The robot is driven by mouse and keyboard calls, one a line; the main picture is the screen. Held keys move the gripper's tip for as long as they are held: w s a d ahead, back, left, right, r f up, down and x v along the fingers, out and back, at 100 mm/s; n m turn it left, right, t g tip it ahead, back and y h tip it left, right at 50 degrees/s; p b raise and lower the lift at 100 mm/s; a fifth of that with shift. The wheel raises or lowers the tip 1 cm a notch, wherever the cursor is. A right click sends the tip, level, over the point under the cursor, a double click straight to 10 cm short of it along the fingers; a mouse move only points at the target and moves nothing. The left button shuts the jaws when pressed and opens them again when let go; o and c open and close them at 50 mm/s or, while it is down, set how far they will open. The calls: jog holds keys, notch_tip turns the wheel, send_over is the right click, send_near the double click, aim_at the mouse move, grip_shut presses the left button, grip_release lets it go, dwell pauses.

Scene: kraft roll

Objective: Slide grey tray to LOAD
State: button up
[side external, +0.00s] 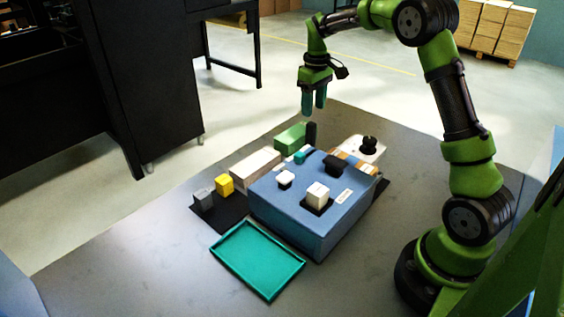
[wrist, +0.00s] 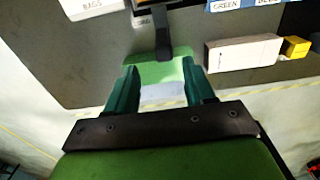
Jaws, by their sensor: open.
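My gripper (side external: 314,108) hangs open and empty above the far edge of the table, fingers pointing down. In the wrist view its two teal fingers (wrist: 159,68) stand apart, with a green block (wrist: 165,73) seen below and between them. That green block (side external: 290,137) sits at the far side of the table, beside a dark upright post (side external: 311,132). I cannot clearly make out a grey tray; the only plain tray I see is teal (side external: 246,283), lying empty at the front. I cannot read a LOAD label; a small label (side external: 345,195) on the blue box is too small to read.
A large blue box (side external: 290,228) carries white, black and teal pieces. A pale long block (side external: 256,170), yellow cube (side external: 224,184) and grey cube (side external: 203,199) stand to its left. A white unit with a black knob (side external: 369,145) stands behind right. The table's left front is clear.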

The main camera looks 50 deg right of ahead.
notch_tip(320, 180, up, 8)
jog(key=shift+f, duration=0.15)
dwell(0.3)
jog(key=s+a+r+m+t+y, duration=0.1)
jog(key=s+a+m+t, duration=0.3)
jog(key=s+a, duration=1.6)
jog(key=s+t+y, duration=0.1)
jog(key=s+t, duration=0.1)
jog(key=t, duration=0.1)
jog(key=shift+a+r, duration=0.4)
